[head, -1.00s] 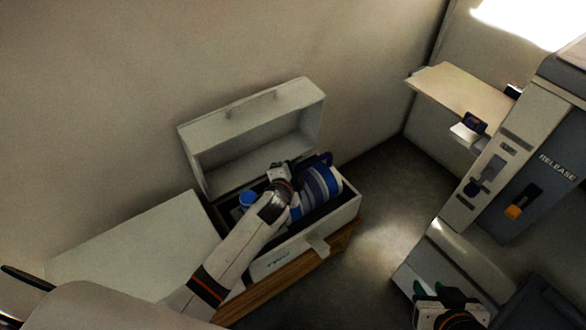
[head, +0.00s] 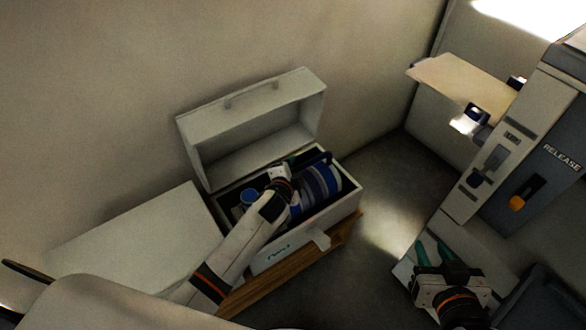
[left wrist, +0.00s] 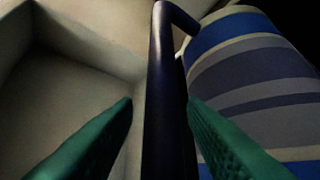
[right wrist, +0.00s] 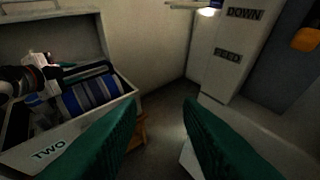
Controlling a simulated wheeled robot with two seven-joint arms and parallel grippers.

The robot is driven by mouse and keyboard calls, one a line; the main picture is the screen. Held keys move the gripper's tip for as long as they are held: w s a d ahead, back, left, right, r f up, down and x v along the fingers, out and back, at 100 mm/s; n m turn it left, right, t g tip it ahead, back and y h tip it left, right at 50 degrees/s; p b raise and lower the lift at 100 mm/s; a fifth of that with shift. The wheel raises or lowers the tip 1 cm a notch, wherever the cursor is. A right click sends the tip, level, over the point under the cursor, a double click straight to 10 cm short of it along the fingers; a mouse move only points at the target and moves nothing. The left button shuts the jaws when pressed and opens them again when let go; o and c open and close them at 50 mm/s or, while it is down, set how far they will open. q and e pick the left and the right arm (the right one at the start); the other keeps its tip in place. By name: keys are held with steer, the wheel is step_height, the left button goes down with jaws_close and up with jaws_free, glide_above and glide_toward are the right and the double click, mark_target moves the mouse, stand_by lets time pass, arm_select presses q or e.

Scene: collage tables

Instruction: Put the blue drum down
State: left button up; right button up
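The blue drum (head: 321,183), banded in blue, white and grey, lies on its side in the open white case (head: 291,247). It also shows in the left wrist view (left wrist: 250,75) and the right wrist view (right wrist: 88,94). Its dark handle (left wrist: 168,110) runs between the fingers of my left gripper (left wrist: 160,103). Those fingers are spread, with a gap on the handle's left side; contact on the right is unclear. In the head view my left gripper's fingers are mostly hidden by its wrist. My right gripper (right wrist: 160,103) is open and empty, away to the right.
A blue-topped item (head: 248,196) sits at the case's left end. The raised lid (head: 255,125) stands behind. The case rests on a wooden stand (head: 285,283). A machine with a RELEASE panel (head: 540,165) stands right. Floor (head: 370,215) between is clear.

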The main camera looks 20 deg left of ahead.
arm_select(q)
steer(key=shift+r, duration=0.1)
